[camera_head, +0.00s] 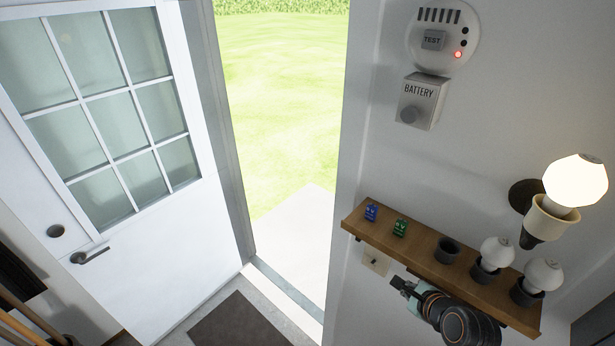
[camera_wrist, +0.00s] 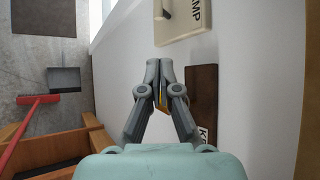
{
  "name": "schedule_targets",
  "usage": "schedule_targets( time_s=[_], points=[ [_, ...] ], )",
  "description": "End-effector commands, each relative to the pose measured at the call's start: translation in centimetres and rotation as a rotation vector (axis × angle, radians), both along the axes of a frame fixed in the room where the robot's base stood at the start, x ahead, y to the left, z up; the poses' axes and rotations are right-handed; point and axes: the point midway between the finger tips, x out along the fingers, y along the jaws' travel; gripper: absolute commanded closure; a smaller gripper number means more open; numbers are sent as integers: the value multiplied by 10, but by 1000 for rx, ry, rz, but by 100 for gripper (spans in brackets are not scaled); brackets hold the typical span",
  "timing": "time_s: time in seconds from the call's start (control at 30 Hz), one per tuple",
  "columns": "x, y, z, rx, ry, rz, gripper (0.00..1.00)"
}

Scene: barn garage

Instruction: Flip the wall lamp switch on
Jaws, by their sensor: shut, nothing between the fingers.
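The lamp switch is a beige wall plate (camera_wrist: 190,28) at the top of the wrist view, with part of the word "LAMP" visible. The plate also shows under the shelf in the head view (camera_head: 376,261). My gripper (camera_wrist: 159,68) is shut and empty, its fingertips just short of the plate and apart from it in the picture. In the head view my gripper (camera_head: 399,284) is below and right of the plate. The wall lamp (camera_head: 575,183) at the right has a bright, glowing bulb.
A wooden shelf (camera_head: 440,262) above my arm bears two small batteries, dark holders and two unlit bulbs. A dark brown board (camera_wrist: 201,92) with a partly hidden label is beside my fingers. A battery box (camera_head: 421,101) and a detector (camera_head: 442,35) are higher up. The doorway is left.

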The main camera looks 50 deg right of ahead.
Motion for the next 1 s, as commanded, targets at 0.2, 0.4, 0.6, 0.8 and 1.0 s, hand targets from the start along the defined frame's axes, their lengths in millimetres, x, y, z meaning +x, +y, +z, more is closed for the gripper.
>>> schedule_targets(
  time_s=[0.2,0.4,0.6,0.8,1.0],
  points=[
    [3,2,1,-9,5,13,100],
    [68,70,23,-253,142,338,100],
    [148,228,71,-836,355,958,100],
    [160,388,119,-1513,478,1445,100],
    [141,467,146,-1945,518,1629,100]
  ],
)
